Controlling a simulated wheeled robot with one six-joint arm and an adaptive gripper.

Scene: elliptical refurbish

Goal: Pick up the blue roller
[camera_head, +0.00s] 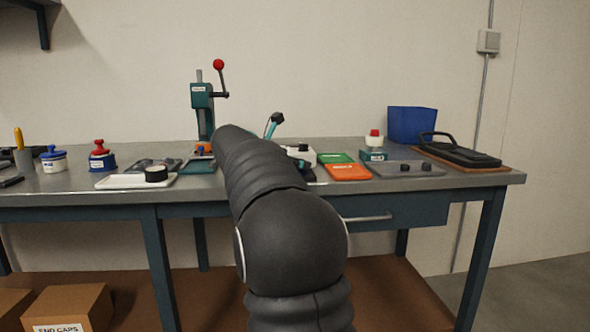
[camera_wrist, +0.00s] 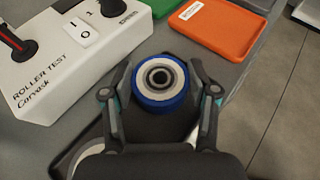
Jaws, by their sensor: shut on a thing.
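The blue roller (camera_wrist: 159,84) has a blue tread, a white face and a dark hub. In the wrist view it sits between the two fingers of my gripper (camera_wrist: 160,95), which is shut on it. The roller appears over the grey bench top, and I cannot tell whether it touches the surface beneath.
A white roller test box (camera_wrist: 75,50) with a switch and red lever stands left of the gripper. An orange tray (camera_wrist: 218,28) and a green tray (camera_head: 334,158) lie close by. A teal press (camera_head: 203,105) stands behind.

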